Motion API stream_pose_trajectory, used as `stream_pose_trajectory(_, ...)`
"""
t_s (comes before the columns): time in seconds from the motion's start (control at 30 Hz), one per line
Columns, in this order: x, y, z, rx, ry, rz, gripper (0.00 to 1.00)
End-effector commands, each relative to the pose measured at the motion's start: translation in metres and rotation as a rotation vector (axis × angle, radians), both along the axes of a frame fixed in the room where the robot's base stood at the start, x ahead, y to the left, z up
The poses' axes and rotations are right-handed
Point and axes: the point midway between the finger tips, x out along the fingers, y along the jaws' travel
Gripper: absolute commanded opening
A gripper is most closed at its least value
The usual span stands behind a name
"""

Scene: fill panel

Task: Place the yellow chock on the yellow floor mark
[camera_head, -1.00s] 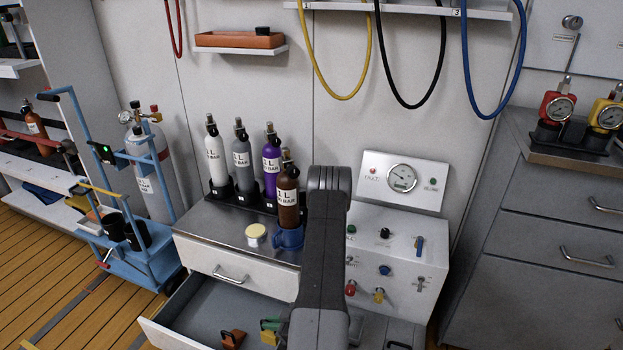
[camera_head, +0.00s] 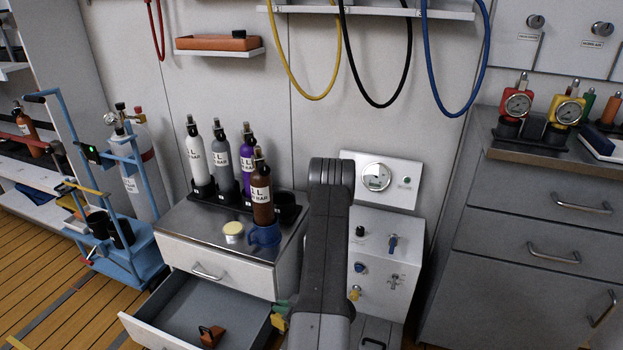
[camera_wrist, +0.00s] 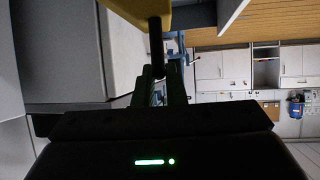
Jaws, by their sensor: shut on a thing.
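The yellow chock (camera_wrist: 182,14) shows at the top of the wrist view, with a dark bar running from it down between the fingers. My gripper (camera_wrist: 159,72) is shut on it. In the head view, a small part of the yellow chock (camera_head: 279,323) shows beside my arm, at the right edge of the open drawer, below a green piece. My arm hides the rest. A small yellow patch (camera_head: 17,343) lies on the plank floor at the bottom left; I cannot tell whether it is the whole floor mark.
A blue trolley (camera_head: 122,262) stands left. Plank floor (camera_head: 40,285) is open at the lower left.

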Motion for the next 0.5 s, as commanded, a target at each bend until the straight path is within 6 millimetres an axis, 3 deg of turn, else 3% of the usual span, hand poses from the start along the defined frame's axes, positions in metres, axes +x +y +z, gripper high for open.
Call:
stream_pose_trajectory(0.27, 0.045, -0.026, 0.037, 0.001, -0.008, -0.208, 0.00)
stream_pose_trajectory(0.5, 0.077, -0.054, 0.092, 0.004, -0.009, -0.491, 0.00)
